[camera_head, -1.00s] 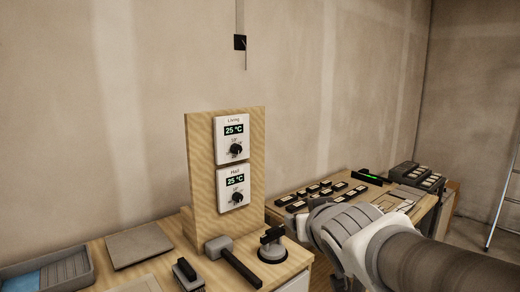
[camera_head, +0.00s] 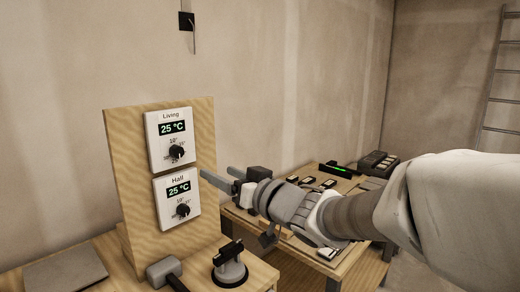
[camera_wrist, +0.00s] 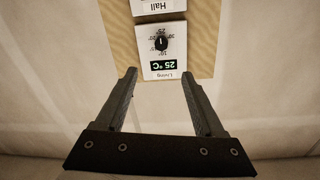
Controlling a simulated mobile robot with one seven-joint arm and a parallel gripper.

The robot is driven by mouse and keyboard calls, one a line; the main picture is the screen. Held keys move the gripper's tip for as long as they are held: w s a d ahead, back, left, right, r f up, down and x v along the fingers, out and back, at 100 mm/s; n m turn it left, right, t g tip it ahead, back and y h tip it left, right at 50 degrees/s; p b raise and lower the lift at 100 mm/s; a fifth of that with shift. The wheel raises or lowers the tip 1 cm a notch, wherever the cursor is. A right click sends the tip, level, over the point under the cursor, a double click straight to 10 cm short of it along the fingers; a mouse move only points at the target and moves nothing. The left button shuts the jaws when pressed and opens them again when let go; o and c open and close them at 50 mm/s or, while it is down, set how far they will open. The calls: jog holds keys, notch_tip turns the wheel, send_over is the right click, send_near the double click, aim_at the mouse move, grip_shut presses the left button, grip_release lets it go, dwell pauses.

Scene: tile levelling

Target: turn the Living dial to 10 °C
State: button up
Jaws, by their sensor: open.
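The Living thermostat (camera_head: 171,139) is a white box on the upper part of an upright wooden board. Its display reads 25 °C, and its black Living dial (camera_head: 177,152) sits below the display. In the wrist view the thermostat appears upside down, with the Living dial (camera_wrist: 161,43) beyond the fingertips and roughly midway between them. My gripper (camera_head: 222,177) is open and empty, to the right of the board and apart from the dial. In the wrist view my gripper (camera_wrist: 159,74) shows both fingers spread wide.
The Hall thermostat (camera_head: 178,196), also at 25 °C, is just below the Living one on the wooden board (camera_head: 130,170). A mallet (camera_head: 163,270) and a suction cup (camera_head: 229,265) stand on the bench in front. A second bench (camera_head: 300,235) with several small dark items is behind my arm.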

aim_at(179, 153)
jog(key=x, duration=1.7)
jog(key=shift+a+f+b, duration=0.1)
jog(key=shift+a+b, duration=0.25)
grip_shut()
